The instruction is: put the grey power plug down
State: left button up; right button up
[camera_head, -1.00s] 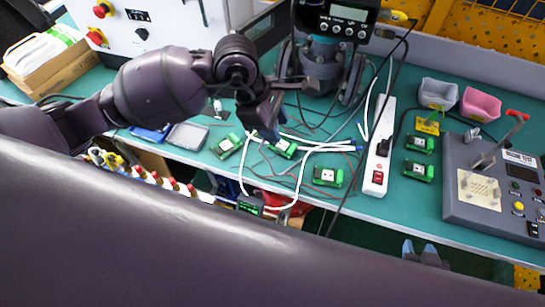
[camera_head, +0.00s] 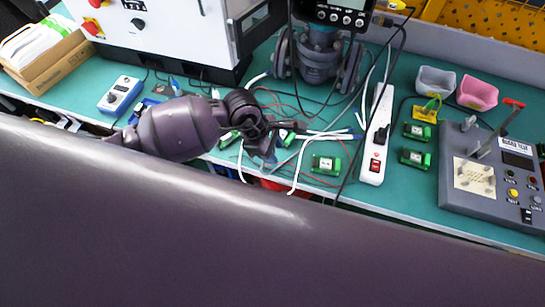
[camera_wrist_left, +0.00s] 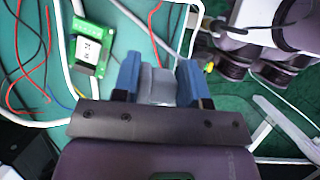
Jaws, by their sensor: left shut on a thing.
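My left gripper (camera_head: 266,150) is low over the front part of the green bench, among white and red cables. It also shows in the left wrist view (camera_wrist_left: 158,76), with its blue fingers shut on a grey block-shaped thing, the grey power plug (camera_wrist_left: 158,88). In the head view I cannot make out the plug, as the gripper and forearm cover it. A white power strip (camera_head: 371,168) with a red switch and a black plug in it lies to the right of the gripper. My right gripper does not show.
Small green circuit boards (camera_head: 326,164) lie around the gripper; one shows beside it in the wrist view (camera_wrist_left: 92,47). The valve positioner (camera_head: 320,62) stands behind. A grey test panel (camera_head: 474,205) and grey (camera_head: 436,82) and pink (camera_head: 477,91) bins are at right.

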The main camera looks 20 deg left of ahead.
aim_at(273, 166)
pick_arm(q)
jog(key=shift+f, duration=2.6)
jog(key=shift+f, duration=0.15)
jog(key=o, duration=1)
